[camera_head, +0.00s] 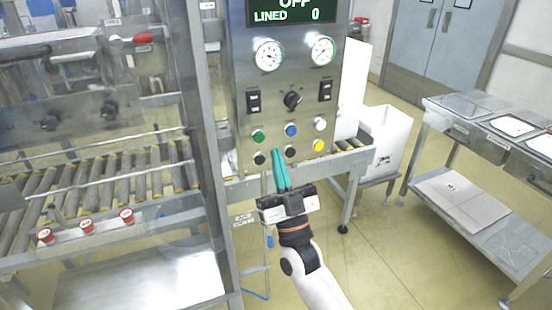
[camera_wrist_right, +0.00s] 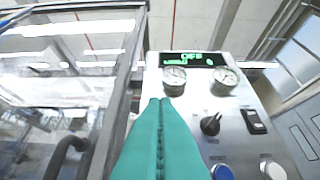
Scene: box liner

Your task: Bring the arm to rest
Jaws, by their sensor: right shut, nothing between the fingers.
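My right gripper (camera_head: 281,170) is in front of the lower part of the steel control panel (camera_head: 283,112) in the head view. The panel display (camera_head: 290,12) reads OFF and LINED 0. The panel has two gauges, a black knob (camera_head: 292,99), two rocker switches and several coloured buttons. I cannot see my left gripper.
A roller conveyor (camera_head: 90,180) with red buttons stands behind a steel frame post at left. A white box (camera_head: 385,140) stands right of the panel. A steel table (camera_head: 490,125) with trays stands at far right. The floor between panel and table is clear.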

